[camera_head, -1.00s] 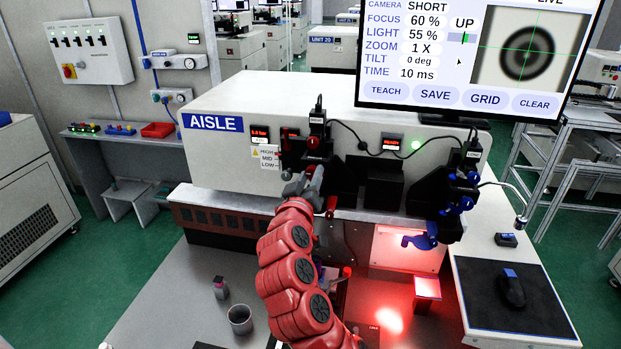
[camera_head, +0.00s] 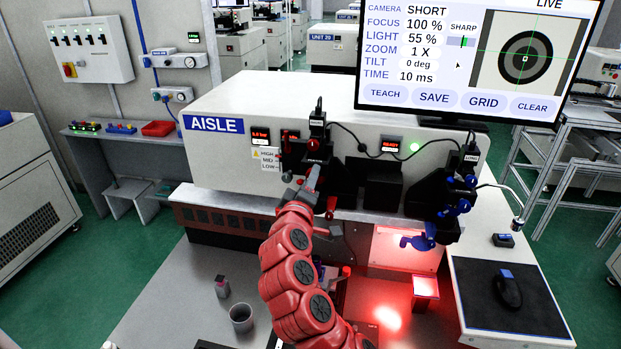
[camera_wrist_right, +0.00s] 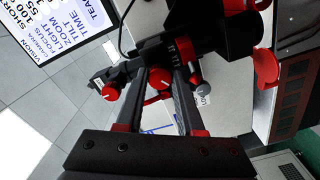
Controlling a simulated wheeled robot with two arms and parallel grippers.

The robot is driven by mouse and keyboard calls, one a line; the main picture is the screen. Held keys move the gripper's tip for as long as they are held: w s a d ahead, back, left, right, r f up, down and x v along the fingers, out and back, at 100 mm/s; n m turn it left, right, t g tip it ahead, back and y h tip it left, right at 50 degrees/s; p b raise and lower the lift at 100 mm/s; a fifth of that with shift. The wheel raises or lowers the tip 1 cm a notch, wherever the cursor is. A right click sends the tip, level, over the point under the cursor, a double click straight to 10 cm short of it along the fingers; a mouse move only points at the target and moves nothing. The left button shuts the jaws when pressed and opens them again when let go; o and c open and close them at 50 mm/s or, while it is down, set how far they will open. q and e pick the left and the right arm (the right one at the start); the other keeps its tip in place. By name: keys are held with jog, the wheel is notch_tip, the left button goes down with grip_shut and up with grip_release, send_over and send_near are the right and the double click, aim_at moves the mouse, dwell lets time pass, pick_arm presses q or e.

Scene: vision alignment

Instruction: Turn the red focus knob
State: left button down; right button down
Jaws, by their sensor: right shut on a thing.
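My right gripper (camera_head: 314,176) reaches up to the short camera (camera_head: 317,128) on the front of the grey machine. In the right wrist view the two dark fingers of my right gripper (camera_wrist_right: 160,88) stand on either side of the red focus knob (camera_wrist_right: 160,78), which has a white mark, and are shut on it. In the head view the held knob is mostly hidden by the gripper. The monitor (camera_head: 470,60) reads FOCUS 100 % and SHARP, with crisp rings in its live picture. My left gripper is not in view.
Other red knobs sit close by, one left of the held knob (camera_wrist_right: 110,92) and a larger one at the right (camera_wrist_right: 267,68). The long camera (camera_head: 468,165) with blue knobs is to the right. A cup (camera_head: 241,318) and a small bottle (camera_head: 222,287) stand on the bench.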

dwell(0.4)
jog(key=c, duration=0.5)
grip_release()
jog(key=shift+s, duration=0.1)
jog(key=s+a+b, duration=0.1)
jog(key=s, duration=0.4)
jog(key=s+a+b, duration=0.1)
jog(key=s+b, duration=0.1)
jog(key=s, duration=0.4)
jog(key=s+a+b, duration=0.1)
jog(key=s, duration=0.5)
jog(key=shift+a+b, duration=0.2)
jog(key=shift+b, duration=0.2)
jog(key=shift+w, duration=0.1)
